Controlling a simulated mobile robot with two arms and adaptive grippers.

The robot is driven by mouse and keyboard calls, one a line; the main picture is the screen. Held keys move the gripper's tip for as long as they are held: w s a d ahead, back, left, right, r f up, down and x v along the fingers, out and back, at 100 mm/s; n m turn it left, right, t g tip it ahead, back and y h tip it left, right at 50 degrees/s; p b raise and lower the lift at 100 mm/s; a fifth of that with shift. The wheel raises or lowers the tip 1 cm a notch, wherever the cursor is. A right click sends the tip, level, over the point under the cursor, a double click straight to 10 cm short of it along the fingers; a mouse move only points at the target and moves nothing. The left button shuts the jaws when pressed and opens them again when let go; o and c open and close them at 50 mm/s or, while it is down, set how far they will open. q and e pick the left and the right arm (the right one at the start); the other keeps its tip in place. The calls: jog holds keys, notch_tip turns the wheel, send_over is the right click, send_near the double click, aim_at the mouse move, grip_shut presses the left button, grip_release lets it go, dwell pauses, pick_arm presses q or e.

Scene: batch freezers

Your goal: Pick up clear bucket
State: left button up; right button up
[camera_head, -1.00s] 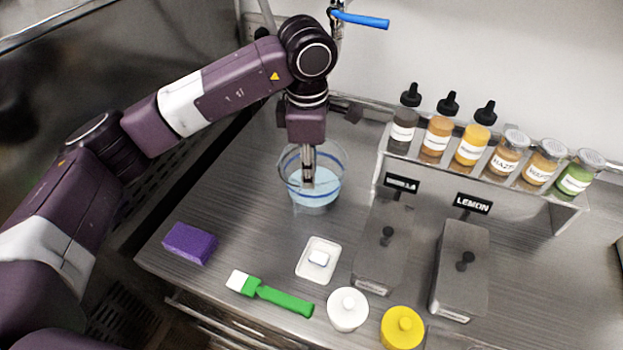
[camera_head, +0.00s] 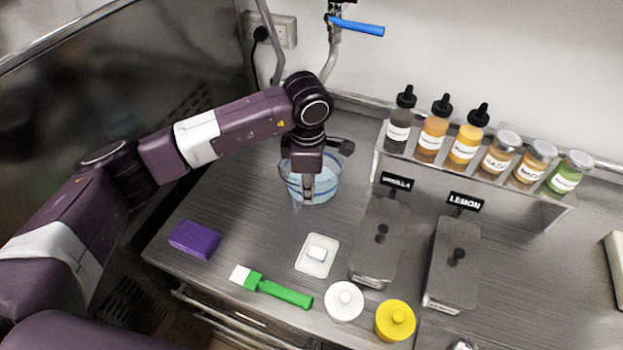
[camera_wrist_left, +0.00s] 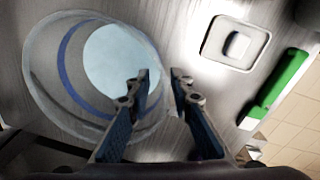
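The clear bucket (camera_head: 327,190) stands on the steel counter below the blue-handled tap. It has blue rings and pale blue liquid inside. My left gripper (camera_head: 308,194) points down at the bucket's near side. In the left wrist view the bucket (camera_wrist_left: 48,75) fills the left half. There my left gripper (camera_wrist_left: 163,80) is open, with one finger over the bucket's inside and the other at or just outside its wall. The wall seems to run between the fingers; I cannot tell whether they touch it. My right gripper is not in view.
Near the front lie a purple sponge (camera_head: 195,239), a green brush (camera_head: 284,293), a small white tray (camera_head: 306,267), and white (camera_head: 344,301) and yellow (camera_head: 395,320) lids. Metal tubs labelled vanilla (camera_head: 367,262) and lemon (camera_head: 447,285) stand right. A bottle rack (camera_head: 470,180) stands behind.

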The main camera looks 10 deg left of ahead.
pick_arm(q)
grip_shut()
jog(key=shift+r, duration=0.15)
